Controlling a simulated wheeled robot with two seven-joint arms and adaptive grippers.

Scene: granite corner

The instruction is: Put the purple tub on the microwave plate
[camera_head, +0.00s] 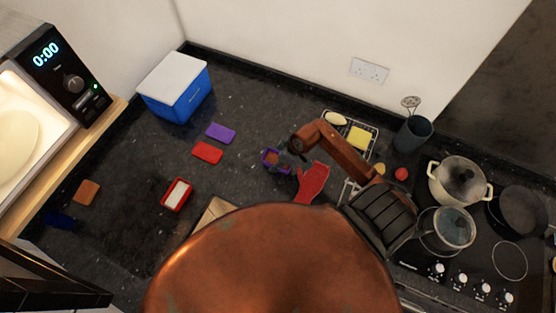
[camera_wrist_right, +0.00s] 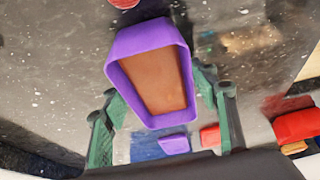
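The purple tub (camera_head: 263,158) with brown contents is above or on the dark worktop, mid-picture in the head view. My right gripper (camera_head: 284,160) is at its right side there. In the right wrist view the tub (camera_wrist_right: 152,72) fills the middle, tilted, with a green finger of the right gripper (camera_wrist_right: 160,95) close against each side. The fingers look shut on it, though their tips are partly hidden behind the tub. The microwave (camera_head: 72,80) stands open at the left, with its pale plate (camera_head: 16,140) inside, cut by the picture edge. My left gripper is not in view.
A blue cool box (camera_head: 180,100) stands at the back. Purple (camera_head: 221,132) and red (camera_head: 207,152) lids and a red tub (camera_head: 176,195) lie between tub and microwave. A red mitt (camera_head: 313,183) lies right. Pots (camera_head: 460,180) stand on the hob.

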